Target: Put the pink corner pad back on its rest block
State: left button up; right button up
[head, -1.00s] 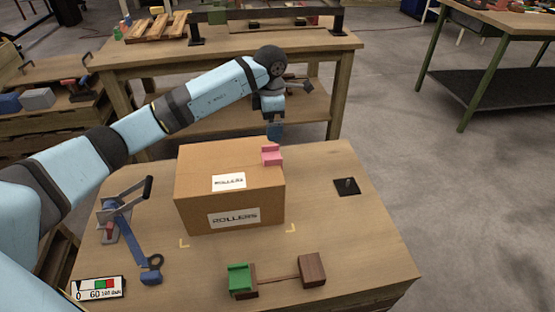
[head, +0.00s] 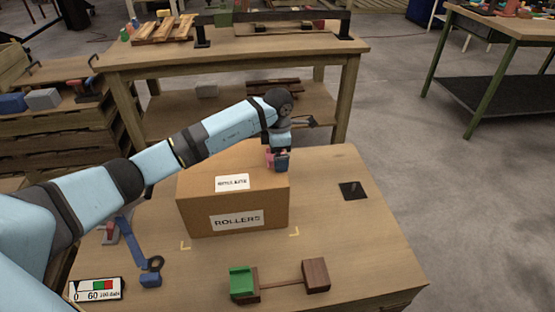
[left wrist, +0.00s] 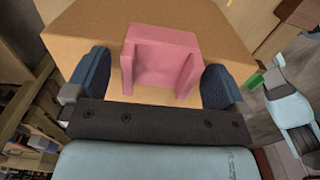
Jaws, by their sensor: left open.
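The pink corner pad (head: 269,157) is on the top right edge of the cardboard box (head: 205,217), mostly hidden by my gripper in the head view. In the left wrist view the pink pad (left wrist: 165,57) shows as a U-shaped piece at the box's edge. At the front of the table a brown rest block (head: 316,275) stands bare, joined by a bar to another block (head: 245,297) carrying a green pad (head: 241,282). My right gripper is out of view.
A gauge card (head: 95,290) lies at the front left. A black plate (head: 352,191) lies right of the box. The table's right front is clear.

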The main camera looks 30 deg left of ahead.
pick_arm(q)
jog(key=c, duration=1)
jog(key=shift+r, duration=0.1)
